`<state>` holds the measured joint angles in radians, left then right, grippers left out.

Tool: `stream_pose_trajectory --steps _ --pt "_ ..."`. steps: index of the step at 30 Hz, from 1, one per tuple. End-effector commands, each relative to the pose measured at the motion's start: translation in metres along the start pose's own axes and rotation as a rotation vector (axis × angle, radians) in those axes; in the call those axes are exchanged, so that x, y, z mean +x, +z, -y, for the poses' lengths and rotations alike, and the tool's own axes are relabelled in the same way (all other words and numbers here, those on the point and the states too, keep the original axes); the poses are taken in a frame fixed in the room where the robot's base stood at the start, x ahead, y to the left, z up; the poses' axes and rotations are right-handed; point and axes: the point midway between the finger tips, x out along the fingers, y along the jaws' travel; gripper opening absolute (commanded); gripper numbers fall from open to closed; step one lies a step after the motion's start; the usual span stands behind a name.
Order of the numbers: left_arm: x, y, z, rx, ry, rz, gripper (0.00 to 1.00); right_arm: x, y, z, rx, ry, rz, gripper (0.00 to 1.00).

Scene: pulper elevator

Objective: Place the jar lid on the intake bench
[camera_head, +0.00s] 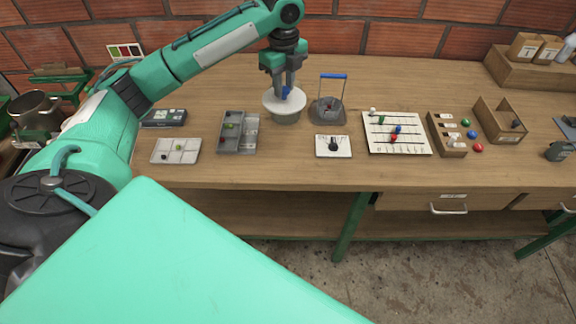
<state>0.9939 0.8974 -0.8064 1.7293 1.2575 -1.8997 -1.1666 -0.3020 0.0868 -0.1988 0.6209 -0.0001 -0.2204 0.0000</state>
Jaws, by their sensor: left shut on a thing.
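My left gripper (286,88) reaches in from the left over the wooden bench (340,178) and points down. It is shut on a small blue part at the top of a white round lid (274,104). The lid lies over, or just above, a pale round jar body (286,118); I cannot tell whether they touch. The fingertips partly hide the lid's middle. My right gripper is not in view.
Right of the lid stands a grey holder with a blue handle (333,76). A white knob plate (333,146), a slider board (396,133) and grey trays (238,131) lie nearby. The bench's back strip is mostly clear before the brick wall.

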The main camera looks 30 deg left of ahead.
Motion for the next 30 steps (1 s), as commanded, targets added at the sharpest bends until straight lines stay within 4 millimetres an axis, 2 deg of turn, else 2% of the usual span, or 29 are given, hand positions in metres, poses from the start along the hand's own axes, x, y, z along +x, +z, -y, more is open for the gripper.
stream_pose_trajectory --steps 5,10,18,21,30 --pt "0.015 0.006 0.000 -0.004 0.004 0.002 0.00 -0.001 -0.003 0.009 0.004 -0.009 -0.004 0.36" --pt "0.056 0.006 -0.001 -0.003 0.007 0.002 0.00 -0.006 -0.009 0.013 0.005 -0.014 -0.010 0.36" --pt "0.127 0.005 0.000 -0.003 0.005 0.002 0.00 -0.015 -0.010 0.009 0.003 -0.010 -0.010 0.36" --pt "0.145 0.006 0.000 -0.003 0.004 0.003 0.00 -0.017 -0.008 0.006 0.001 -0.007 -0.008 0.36" --pt "0.171 0.005 0.000 -0.003 0.003 0.002 0.00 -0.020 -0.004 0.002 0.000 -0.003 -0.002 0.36"
